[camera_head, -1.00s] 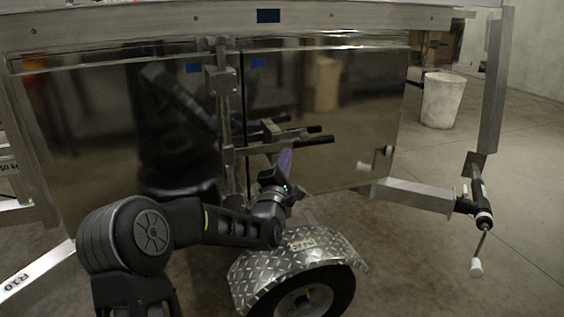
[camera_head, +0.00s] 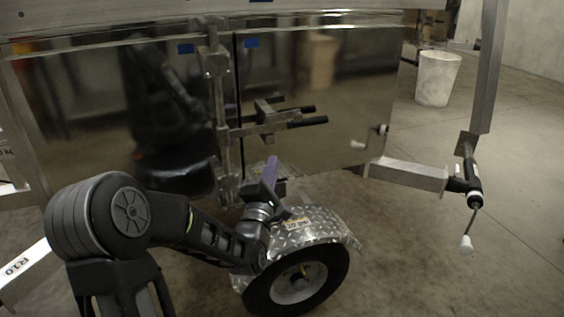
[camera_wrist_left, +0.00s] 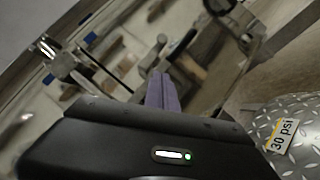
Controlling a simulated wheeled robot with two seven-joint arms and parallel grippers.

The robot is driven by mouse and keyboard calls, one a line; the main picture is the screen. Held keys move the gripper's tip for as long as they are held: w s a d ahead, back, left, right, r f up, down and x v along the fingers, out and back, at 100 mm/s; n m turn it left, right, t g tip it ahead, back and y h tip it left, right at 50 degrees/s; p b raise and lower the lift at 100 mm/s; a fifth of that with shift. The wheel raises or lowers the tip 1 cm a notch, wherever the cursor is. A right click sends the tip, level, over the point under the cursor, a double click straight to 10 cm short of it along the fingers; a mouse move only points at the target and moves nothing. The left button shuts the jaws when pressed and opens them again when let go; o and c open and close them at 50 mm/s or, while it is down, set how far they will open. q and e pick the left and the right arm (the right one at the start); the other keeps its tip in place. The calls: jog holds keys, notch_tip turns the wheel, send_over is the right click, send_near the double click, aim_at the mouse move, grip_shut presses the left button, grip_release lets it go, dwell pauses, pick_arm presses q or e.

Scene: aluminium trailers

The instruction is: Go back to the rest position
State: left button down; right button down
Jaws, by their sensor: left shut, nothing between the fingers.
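My left gripper (camera_head: 271,168) has purple fingers and is shut and empty. In the head view it stands just above the diamond-plate fender (camera_head: 312,228), in front of the trailer's dark polished doors (camera_head: 305,82). In the left wrist view my left gripper (camera_wrist_left: 161,76) points up toward the shiny panel, with its two fingers side by side and touching. My left arm comes in from the lower left, bent at the elbow. Whether the gripper touches the fender cannot be told. My right gripper is in neither view.
A latch with black handles (camera_head: 300,117) sticks out of the doors above my gripper. The trailer wheel (camera_head: 297,285) is below. A jack with a crank (camera_head: 472,190) stands at the right. A white bin (camera_head: 437,80) is behind.

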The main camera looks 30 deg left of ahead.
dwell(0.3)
